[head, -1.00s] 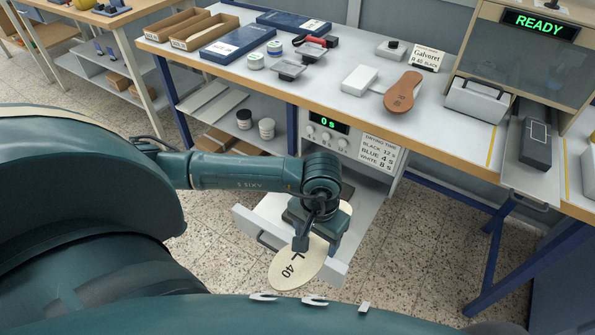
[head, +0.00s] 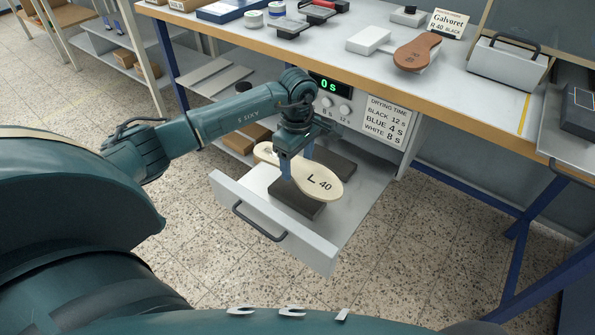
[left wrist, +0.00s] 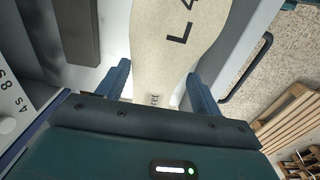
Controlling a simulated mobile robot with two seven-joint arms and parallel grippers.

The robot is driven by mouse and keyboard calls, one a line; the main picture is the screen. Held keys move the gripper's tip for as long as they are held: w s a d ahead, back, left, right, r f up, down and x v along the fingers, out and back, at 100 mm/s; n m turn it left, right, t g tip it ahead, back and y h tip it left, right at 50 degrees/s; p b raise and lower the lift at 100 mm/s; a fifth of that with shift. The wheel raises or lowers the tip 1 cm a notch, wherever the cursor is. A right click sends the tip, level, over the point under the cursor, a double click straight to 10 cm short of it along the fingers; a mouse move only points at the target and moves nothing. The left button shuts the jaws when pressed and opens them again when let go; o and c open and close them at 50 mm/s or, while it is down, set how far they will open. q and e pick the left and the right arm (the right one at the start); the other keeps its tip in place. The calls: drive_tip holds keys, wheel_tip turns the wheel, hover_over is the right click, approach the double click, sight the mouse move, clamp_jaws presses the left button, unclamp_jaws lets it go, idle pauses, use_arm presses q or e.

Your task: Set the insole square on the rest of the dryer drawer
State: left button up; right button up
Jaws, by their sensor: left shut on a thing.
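The cream insole (head: 322,185), marked "L 40", is in my left gripper (head: 297,172) over the open dryer drawer (head: 275,230). In the left wrist view the insole (left wrist: 175,45) runs between the two fingers of the left gripper (left wrist: 160,88), which grip it at its narrower part. In the drawer are two dark blocks of the rest: a front one (head: 295,208) under the insole and a back one (head: 335,163) beside it. The back block (left wrist: 80,30) also shows in the left wrist view. I cannot tell whether the insole touches the front block. My right gripper is out of view.
The dryer display (head: 328,85) reads "0 s", with a drying-time card (head: 386,122) to its right. On the worktop (head: 470,92) above are a brown sole (head: 416,52) and a white block (head: 368,40). The drawer front with its handle (head: 258,222) stands out over open floor.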

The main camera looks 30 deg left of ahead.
use_arm(q)
drive_tip(key=shift+f+b, duration=0.4)
drive_tip(key=shift+f, duration=0.25)
drive_tip(key=b, duration=0.3)
hover_over(298, 192)
wheel_tip(298, 192, down, 5)
drive_tip(key=shift+s+r, duration=0.1)
drive_tip(key=shift+r, duration=0.05)
drive_tip(key=shift+f+b, duration=0.6)
drive_tip(key=shift+f, duration=0.05)
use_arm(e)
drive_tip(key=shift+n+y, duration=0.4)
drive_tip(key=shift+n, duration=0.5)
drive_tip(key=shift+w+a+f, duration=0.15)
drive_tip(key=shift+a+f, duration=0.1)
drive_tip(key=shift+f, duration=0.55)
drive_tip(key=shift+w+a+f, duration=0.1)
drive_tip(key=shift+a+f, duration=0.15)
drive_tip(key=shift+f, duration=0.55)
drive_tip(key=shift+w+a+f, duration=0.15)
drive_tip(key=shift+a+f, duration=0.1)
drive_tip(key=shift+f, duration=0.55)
use_arm(q)
drive_tip(key=shift+f+b, duration=0.7)
drive_tip(key=shift+b, duration=0.05)
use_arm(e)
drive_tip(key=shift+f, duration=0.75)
use_arm(q)
drive_tip(key=o, duration=1.1)
